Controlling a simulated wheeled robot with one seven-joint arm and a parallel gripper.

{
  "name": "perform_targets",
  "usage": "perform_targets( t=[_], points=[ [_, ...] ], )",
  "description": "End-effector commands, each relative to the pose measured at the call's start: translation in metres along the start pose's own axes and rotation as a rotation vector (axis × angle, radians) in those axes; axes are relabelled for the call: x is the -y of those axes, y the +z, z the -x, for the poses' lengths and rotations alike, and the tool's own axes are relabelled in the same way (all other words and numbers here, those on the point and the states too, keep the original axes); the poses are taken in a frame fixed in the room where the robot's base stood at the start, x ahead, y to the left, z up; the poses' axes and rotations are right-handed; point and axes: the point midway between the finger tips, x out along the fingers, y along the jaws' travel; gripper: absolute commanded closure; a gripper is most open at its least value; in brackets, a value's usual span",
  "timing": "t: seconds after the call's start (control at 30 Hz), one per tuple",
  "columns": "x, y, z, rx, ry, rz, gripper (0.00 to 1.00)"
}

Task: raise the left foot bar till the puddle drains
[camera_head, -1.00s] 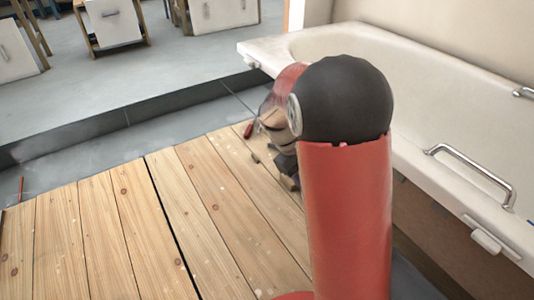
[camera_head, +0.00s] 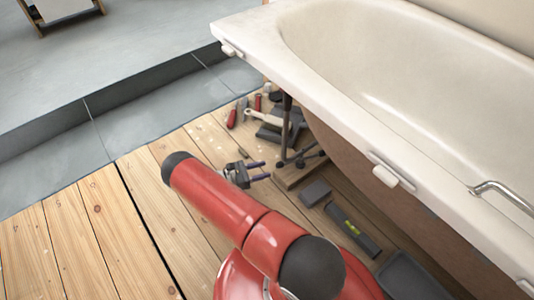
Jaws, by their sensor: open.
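The white bathtub (camera_head: 330,75) stands on the right. Under its near left end, a dark upright leg (camera_head: 287,125) with dark bars and knobs at its foot (camera_head: 300,158) stands on a wooden board (camera_head: 292,180). I take this to be the left foot bar, but it is small and partly shaded. My gripper (camera_head: 267,170) is low over the planks, just left of the foot. Its two fingers point right towards the foot, open and empty, apart from it as far as I can tell. I cannot make out a puddle in the tub; only a pale sheen shows inside.
Several tools, including a red-handled one (camera_head: 232,118), lie behind the leg. The wooden planks (camera_head: 75,235) at left are clear. A grey step edge (camera_head: 90,130) runs behind.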

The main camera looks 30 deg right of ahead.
Motion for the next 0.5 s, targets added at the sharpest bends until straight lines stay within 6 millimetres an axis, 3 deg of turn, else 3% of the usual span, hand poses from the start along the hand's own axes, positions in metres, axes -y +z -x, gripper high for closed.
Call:
perform_targets(
  t=[0.23,0.5],
  points=[
    [0.001,-0.009,-0.014,0.034,0.019,0.027,0.54],
    [0.001,-0.008,-0.057,0.032,0.017,0.027,0.54]
  ],
)
